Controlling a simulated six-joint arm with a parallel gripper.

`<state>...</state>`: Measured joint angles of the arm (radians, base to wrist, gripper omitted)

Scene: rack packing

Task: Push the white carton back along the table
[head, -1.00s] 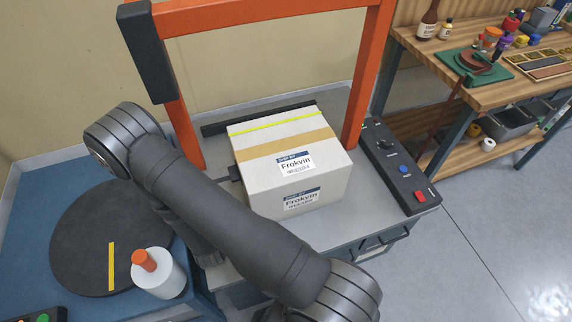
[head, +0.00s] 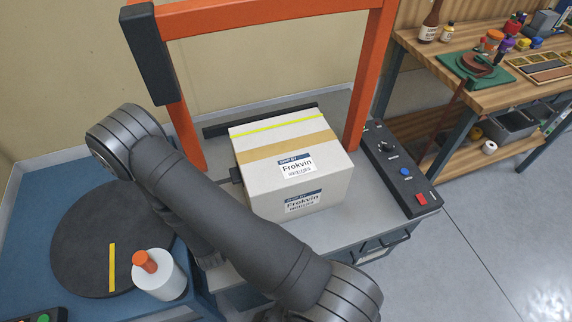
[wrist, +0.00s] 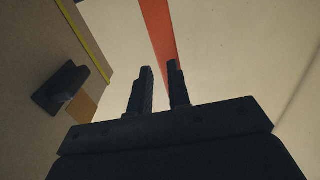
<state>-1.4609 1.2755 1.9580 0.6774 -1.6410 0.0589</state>
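The white carton (head: 255,182) stands upright on the grey table (head: 337,225), inside an orange frame. It has a brown tape band, a yellow stripe and Frokvin labels. In the wrist view the carton (wrist: 35,50) fills the left side. My gripper (wrist: 160,75) shows two dark fingers with a narrow gap and nothing between them. They are right of the carton in that view. In the head view my arm hides most of the gripper. A small dark piece (head: 236,174) shows at the carton's left side; I cannot tell whether it touches.
The orange frame (head: 363,80) rises around the carton, with a dark bar (head: 260,119) behind it. A control box (head: 402,172) lies to the right. At the left are a black round plate (head: 80,235) and a white bottle (head: 160,279). A wooden bench (head: 415,50) stands apart at the right.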

